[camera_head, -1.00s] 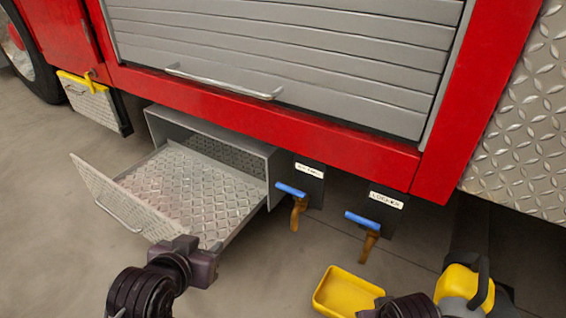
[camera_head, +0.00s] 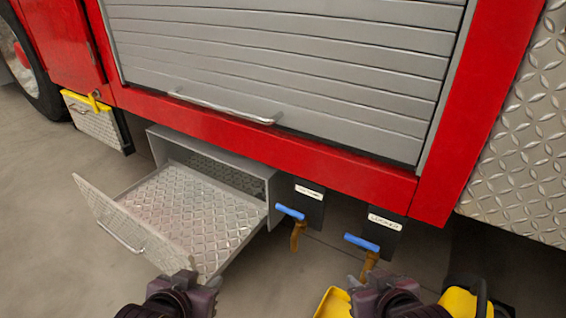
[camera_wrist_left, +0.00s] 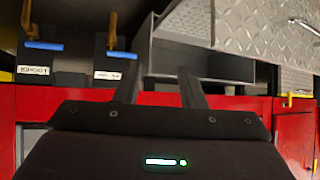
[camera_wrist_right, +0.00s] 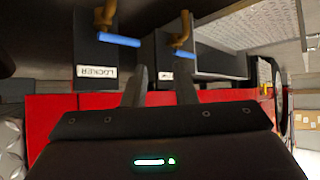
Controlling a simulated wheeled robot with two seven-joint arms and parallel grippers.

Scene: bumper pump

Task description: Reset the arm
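My left gripper (camera_head: 185,280) is low in the head view, in front of the open drawer's near edge. In the left wrist view its two fingers (camera_wrist_left: 158,88) stand apart with nothing between them. My right gripper (camera_head: 378,282) is low and right of centre in the head view, in front of the right blue-handled valve (camera_head: 362,243). In the right wrist view its fingers (camera_wrist_right: 161,90) are also apart and empty. Both grippers appear clear of the truck.
The diamond-plate drawer (camera_head: 190,215) stands open below the red truck body (camera_head: 250,135). Another blue-handled valve (camera_head: 290,212) hangs beside it. A yellow tray (camera_head: 332,302) and a yellow-and-black object (camera_head: 460,302) lie at the bottom right, partly cut off. The floor at left is clear.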

